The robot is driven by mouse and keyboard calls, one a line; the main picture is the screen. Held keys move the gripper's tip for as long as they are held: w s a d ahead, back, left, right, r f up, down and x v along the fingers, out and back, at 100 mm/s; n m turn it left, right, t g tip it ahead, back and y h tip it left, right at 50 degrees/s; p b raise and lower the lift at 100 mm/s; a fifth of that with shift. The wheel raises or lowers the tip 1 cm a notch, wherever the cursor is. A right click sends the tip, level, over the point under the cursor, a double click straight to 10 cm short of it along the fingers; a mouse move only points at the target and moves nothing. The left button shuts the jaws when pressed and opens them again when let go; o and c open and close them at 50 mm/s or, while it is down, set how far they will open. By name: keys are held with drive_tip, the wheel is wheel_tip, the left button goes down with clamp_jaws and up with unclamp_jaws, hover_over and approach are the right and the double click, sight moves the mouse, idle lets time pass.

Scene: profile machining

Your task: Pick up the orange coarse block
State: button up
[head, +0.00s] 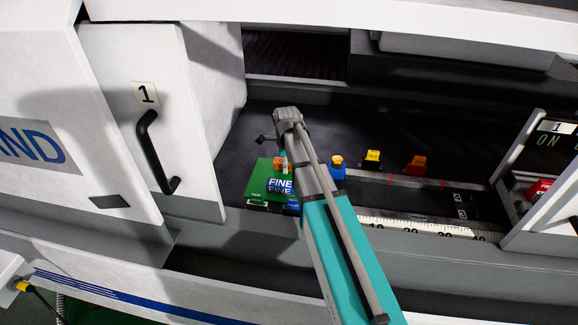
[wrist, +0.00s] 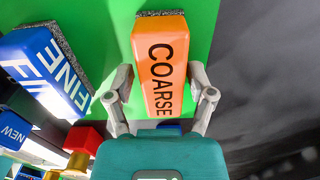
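The orange coarse block (wrist: 160,62), marked COARSE, is on the green board (wrist: 108,15) in the wrist view. It also shows in the head view as a small orange patch (head: 281,161) beside my arm. My gripper (wrist: 161,72) has one finger on each side of the block's lower half. Narrow gaps seem to remain between the fingers and the block, so it looks open; any contact lower down is hidden.
A blue FINE block (wrist: 45,70) lies close left of the gripper. A blue block with orange top (head: 337,168), a yellow block (head: 372,157) and an orange-red block (head: 415,164) stand to the right. A white ruler (head: 415,227) runs along the front. The machine door (head: 130,120) is left.

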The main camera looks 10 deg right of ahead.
clamp_jaws()
drive_tip(key=shift+r, duration=0.2)
wheel_tip(320, 180, up, 3)
drive_tip(key=p, duration=0.3)
drive_tip(key=shift+f, duration=0.1)
drive_tip(key=s+a+r+p, duration=0.1)
drive_tip(key=s+r+p, duration=0.8)
drive_tip(key=s, duration=0.5)
drive_tip(key=shift+a+r+p, duration=0.3)
drive_tip(key=shift+r+p, duration=0.1)
drive_tip(key=shift+p, duration=0.1)
